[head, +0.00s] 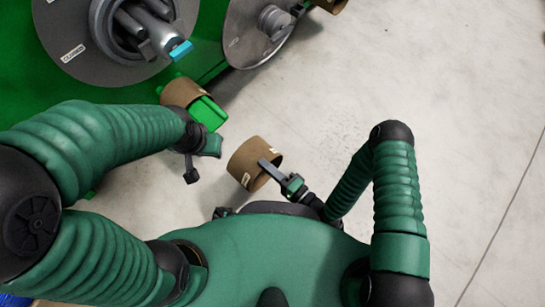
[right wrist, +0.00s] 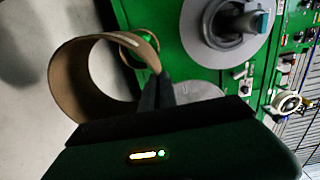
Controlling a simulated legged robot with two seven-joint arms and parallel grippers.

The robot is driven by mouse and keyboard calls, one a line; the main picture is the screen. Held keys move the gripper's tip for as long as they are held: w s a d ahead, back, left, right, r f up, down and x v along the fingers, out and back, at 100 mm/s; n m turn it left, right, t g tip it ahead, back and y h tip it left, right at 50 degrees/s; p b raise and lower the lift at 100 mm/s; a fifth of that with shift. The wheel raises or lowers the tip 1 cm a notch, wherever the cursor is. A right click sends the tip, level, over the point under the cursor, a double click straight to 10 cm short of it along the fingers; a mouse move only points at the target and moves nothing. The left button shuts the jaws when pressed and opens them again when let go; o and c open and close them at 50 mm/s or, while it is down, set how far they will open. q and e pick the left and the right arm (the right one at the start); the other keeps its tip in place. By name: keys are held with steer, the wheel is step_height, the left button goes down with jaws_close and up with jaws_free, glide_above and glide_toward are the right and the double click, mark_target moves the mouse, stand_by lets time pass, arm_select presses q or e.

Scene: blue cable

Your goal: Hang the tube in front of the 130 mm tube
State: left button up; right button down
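A brown cardboard tube (head: 246,162) with a small white label is at my right gripper (head: 278,174), in the middle of the head view. In the right wrist view the same tube (right wrist: 62,82) is seen end on, and the fingers of my right gripper (right wrist: 160,78) are closed on its wall. A second brown tube (head: 186,91) sits at the green holder beside the machine, and its rim also shows in the right wrist view (right wrist: 148,38). My left gripper (head: 191,168) hangs left of the held tube, holding nothing that I can see; its fingers are unclear.
A green machine (head: 120,98) with a grey disc (head: 85,62) and a second disc (head: 240,40) stands at the upper left. A green bracket (head: 207,112) sticks out by the second tube. Another brown tube (head: 331,4) shows at the top edge. The grey floor at right is clear.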

steer(key=shift+w+a+r, duration=0.1)
steer(key=shift+w+a, duration=0.2)
steer(key=shift+a, duration=0.05)
steer(key=b+x, duration=0.7)
steer(key=x, duration=1.5)
stand_by(0.9)
steer(key=shift+r, duration=0.15)
steer(key=shift+b+x, duration=0.7)
steer(key=shift+x, duration=0.5)
stand_by(1.6)
steer(key=shift+f+b, duration=0.45)
steer(key=shift+f, duration=0.1)
stand_by(0.4)
steer(key=c, duration=1.6)
jaws_free()
